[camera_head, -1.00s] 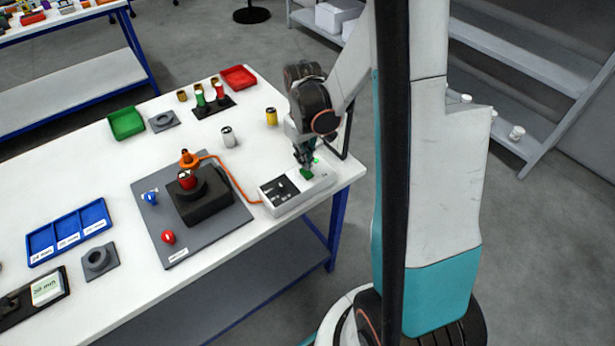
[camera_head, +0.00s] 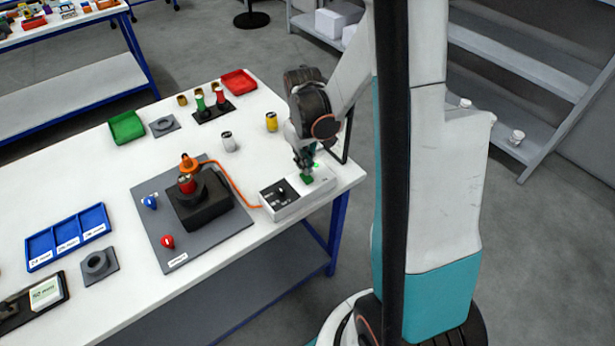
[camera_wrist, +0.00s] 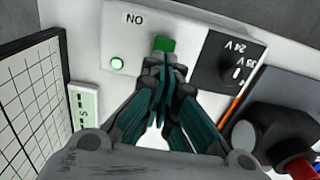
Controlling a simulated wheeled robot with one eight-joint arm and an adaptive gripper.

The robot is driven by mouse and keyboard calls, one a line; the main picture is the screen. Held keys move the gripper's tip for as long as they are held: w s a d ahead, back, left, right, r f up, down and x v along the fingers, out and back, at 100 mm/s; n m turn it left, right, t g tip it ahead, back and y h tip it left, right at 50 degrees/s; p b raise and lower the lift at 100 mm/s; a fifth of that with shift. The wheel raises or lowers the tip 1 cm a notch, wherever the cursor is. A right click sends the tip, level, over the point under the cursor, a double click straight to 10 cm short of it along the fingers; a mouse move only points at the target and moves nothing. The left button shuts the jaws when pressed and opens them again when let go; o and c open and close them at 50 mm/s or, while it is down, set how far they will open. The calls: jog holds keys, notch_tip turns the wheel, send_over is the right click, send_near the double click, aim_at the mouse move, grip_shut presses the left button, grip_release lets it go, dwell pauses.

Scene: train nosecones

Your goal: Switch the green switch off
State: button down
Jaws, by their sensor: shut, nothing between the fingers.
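The green switch (camera_wrist: 164,44) shows in the wrist view on a white control box, just beyond my gripper's fingertips; I cannot tell whether they touch it. A small green light (camera_wrist: 117,63) glows beside it, near a label reading "ON". In the head view the green switch (camera_head: 307,179) sits on the white box (camera_head: 318,190) near the table's right corner. My gripper (camera_wrist: 165,68) is shut and empty, pointing down at the switch. It also shows in the head view (camera_head: 304,168), directly above the switch.
A black dial panel (camera_wrist: 228,62) marked with voltages is on the same box. An orange cable (camera_head: 235,180) runs from it to a black fixture (camera_head: 205,207) on a grey plate. A silver can (camera_head: 228,142) and a yellow can (camera_head: 271,121) stand behind.

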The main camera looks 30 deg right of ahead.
jog(key=shift+f+b, duration=0.9)
jog(key=shift+f, duration=0.1)
dwell(1.0)
jog(key=shift+r+p, duration=2.35)
jog(key=shift+r, duration=1.2)
jog(key=s+a+r+t+b, duration=0.25)
jog(key=a+r+t, duration=0.25)
jog(key=a+r, duration=0.7)
jog(key=s+a+t+b, duration=0.2)
jog(key=s+b, duration=0.1)
jog(key=s, duration=0.7)
jog(key=shift+s+a+f+b, duration=0.15)
jog(key=shift+s+f+b, duration=0.1)
jog(key=shift+b, duration=0.15)
